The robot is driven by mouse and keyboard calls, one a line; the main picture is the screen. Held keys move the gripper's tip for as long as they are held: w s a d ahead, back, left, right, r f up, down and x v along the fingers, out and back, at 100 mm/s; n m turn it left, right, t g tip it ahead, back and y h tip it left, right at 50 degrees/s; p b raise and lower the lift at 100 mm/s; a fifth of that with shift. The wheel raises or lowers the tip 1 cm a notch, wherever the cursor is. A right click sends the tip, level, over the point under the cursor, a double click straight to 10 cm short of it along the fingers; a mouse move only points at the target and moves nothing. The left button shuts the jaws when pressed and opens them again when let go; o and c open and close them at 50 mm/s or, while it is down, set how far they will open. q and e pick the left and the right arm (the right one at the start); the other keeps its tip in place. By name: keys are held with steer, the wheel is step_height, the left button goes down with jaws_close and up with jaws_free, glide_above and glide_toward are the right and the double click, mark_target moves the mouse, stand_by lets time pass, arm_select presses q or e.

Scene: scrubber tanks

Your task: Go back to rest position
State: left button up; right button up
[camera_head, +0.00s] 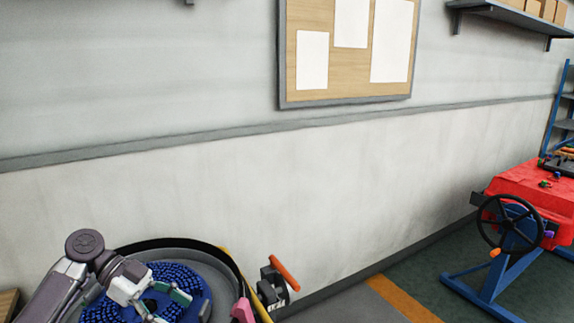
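My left gripper (173,308) comes in from the lower left, with a white body and teal fingers. Its fingers are spread apart, and I see nothing held between them. It is over a round tank with a dark rim (232,266) that holds a blue bristled disc brush (180,273). I cannot tell whether the fingers touch the brush. My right gripper is not in view.
Beside the tank is a dark fitting with an orange handle (285,273). A pink part (243,311) is at the tank's right. A pale wall with a noticeboard (316,19) is behind. Green floor (425,275) is clear between.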

arm_select(q)
steer(key=s+d+f+n+t+y, duration=0.1)
steer(key=s+d+f+n+y, duration=0.25)
steer(key=s+f, duration=0.55)
steer(key=s+d+f+n+t+y, duration=0.15)
steer(key=s+d+f+n, duration=0.3)
steer(key=f, duration=0.85)
steer(key=s+a+r+n+t+y, duration=0.1)
steer(key=s+a+n+t+y, duration=0.15)
steer(key=s+n, duration=0.35)
steer(key=s+a+n+t+y, duration=0.1)
steer(key=s+a+n+y, duration=0.3)
steer(key=s, duration=0.3)
step_height(320, 180, down, 27)
steer(key=g+b, duration=0.1)
steer(key=b, duration=0.3)
steer(key=s+a+f+g+b, duration=0.1)
steer(key=s+f, duration=0.7)
steer(key=f, duration=0.3)
steer(key=s+a+f+b, duration=0.1)
steer(key=s+f, duration=0.8)
steer(key=f, duration=0.1)
steer(key=shift+s+a+f+m+g+b, duration=0.25)
steer(key=shift+s+f+m+g+b, duration=0.05)
steer(key=shift+f+m+g+b, duration=0.1)
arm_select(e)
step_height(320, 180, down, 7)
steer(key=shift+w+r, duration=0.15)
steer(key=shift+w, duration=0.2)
